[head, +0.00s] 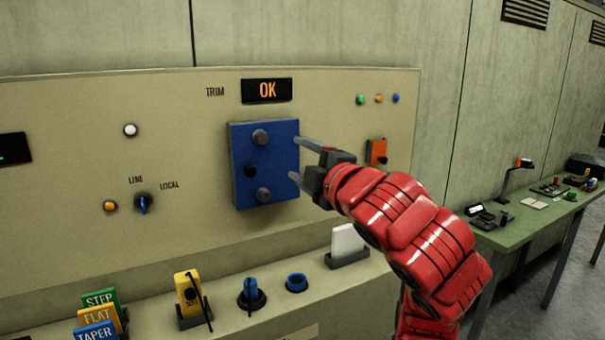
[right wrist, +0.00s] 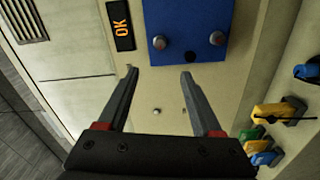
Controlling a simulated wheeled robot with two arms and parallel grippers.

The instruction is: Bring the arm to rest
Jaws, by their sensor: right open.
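My right arm is red and reaches in from the lower right in the head view. Its right gripper (head: 296,160) is open and empty, with its fingertips close to the right edge of a blue plate (head: 280,155) with knobs on the panel. In the right wrist view the two fingers of the right gripper (right wrist: 158,72) are spread apart with nothing between them, and the blue plate (right wrist: 205,18) is beyond them. I cannot tell whether a fingertip touches the plate. My left gripper is not in view.
A display (head: 267,90) reads OK above the plate. An orange switch (head: 377,151) is right of the gripper. The ledge below holds a white card (head: 347,241), a blue ring (head: 296,282), a yellow device (head: 187,293) and labelled cards (head: 98,318). A green table (head: 530,222) stands at right.

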